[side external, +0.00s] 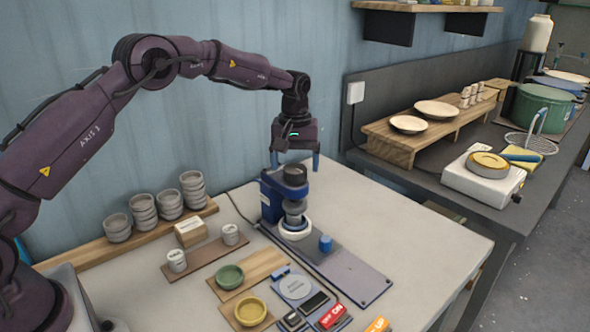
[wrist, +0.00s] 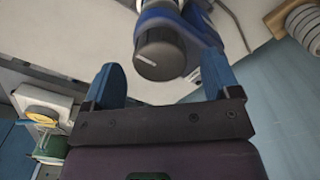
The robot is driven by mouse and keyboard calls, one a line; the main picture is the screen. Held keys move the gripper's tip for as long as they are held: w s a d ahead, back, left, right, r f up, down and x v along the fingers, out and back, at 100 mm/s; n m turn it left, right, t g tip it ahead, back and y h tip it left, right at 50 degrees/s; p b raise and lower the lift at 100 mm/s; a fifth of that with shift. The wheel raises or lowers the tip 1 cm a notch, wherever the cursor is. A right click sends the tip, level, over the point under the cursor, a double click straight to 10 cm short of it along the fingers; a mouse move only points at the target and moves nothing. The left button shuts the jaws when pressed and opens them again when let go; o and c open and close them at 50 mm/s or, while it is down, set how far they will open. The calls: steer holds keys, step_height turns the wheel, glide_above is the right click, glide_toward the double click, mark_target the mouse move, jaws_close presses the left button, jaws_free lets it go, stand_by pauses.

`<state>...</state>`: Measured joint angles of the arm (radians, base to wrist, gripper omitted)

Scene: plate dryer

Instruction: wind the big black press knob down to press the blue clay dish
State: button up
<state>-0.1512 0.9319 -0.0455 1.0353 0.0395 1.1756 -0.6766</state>
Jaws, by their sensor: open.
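The press (side external: 268,203) is dark blue and stands on a grey base plate. Its big black knob (side external: 295,173) is on top, above a grey stem and a white ring (side external: 295,228). In the wrist view the knob (wrist: 160,60) shows a white mark on its face. My gripper (side external: 295,163) is open and points down over the knob. In the wrist view its blue fingers (wrist: 160,78) are apart, one on each side of the knob, with gaps visible.
A green dish (side external: 229,277) and a yellow dish (side external: 250,312) lie on wooden boards in front. A panel with a red ON switch (side external: 332,316) is nearby. Stacked grey cups (side external: 170,204) stand left. The table's right side is clear.

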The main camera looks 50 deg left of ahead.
steer(key=shift+f, duration=1.2)
steer(key=c, duration=0.9)
